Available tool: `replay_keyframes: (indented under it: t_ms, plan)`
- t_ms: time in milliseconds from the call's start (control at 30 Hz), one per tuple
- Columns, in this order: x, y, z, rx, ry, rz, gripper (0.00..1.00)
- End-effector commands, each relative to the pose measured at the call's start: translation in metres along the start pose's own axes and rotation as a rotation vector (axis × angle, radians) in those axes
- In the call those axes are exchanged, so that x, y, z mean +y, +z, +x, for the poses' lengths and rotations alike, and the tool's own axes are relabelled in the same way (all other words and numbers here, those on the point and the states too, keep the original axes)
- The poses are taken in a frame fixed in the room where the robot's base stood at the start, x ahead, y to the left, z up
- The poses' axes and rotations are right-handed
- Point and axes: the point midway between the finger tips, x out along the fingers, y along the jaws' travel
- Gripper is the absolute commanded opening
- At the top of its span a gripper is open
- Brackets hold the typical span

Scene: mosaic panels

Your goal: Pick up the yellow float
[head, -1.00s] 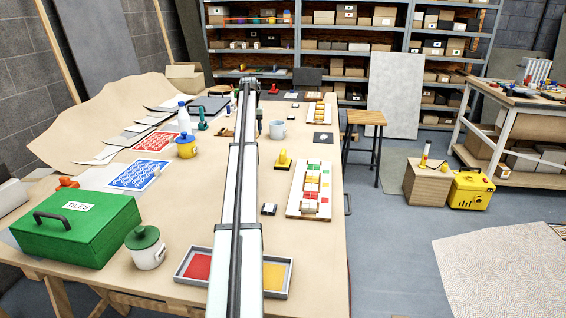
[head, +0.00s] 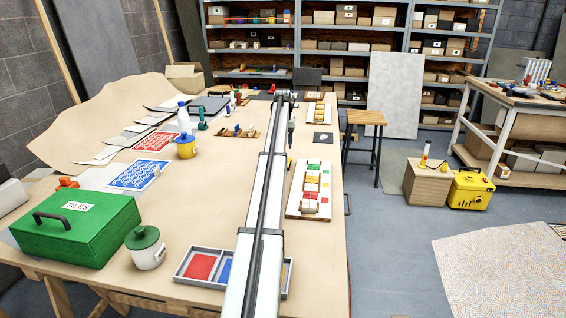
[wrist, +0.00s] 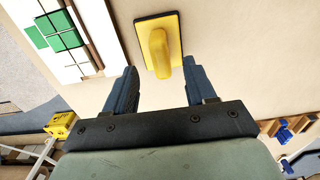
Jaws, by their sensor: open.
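The yellow float (wrist: 160,48) shows in the wrist view: a yellow rounded handle on a yellow rectangular plate with a dark edge, lying on the tan table top. My gripper (wrist: 159,67) is open and empty, its two dark fingers spread to the left and right of the handle's near end. The fingers appear apart from the float; the height between them is hard to judge. In the head view my arm covers the float, and I cannot make out the fingers.
A white panel with green tiles (wrist: 60,30) lies left of the float. It also shows in the head view (head: 296,190). A grey tray (head: 181,270) with red, blue and yellow fillings sits at the near edge. The green tile box (head: 75,232) stands at left.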

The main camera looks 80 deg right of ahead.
Motion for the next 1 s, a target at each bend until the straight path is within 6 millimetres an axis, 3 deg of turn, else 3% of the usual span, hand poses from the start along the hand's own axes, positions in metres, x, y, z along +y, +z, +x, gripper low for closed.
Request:
replay_keyframes:
  t_ms: [333, 633, 900, 1000]
  plan:
    - [0.000, 0.000, 0.023, 0.000, 0.000, 0.000, 0.55]
    - [0.000, -0.001, 0.060, 0.000, 0.000, 0.000, 0.55]
    - [-0.001, -0.002, 0.064, 0.001, 0.000, 0.000, 0.55]
    - [0.000, -0.002, 0.064, 0.001, 0.000, 0.000, 0.47]
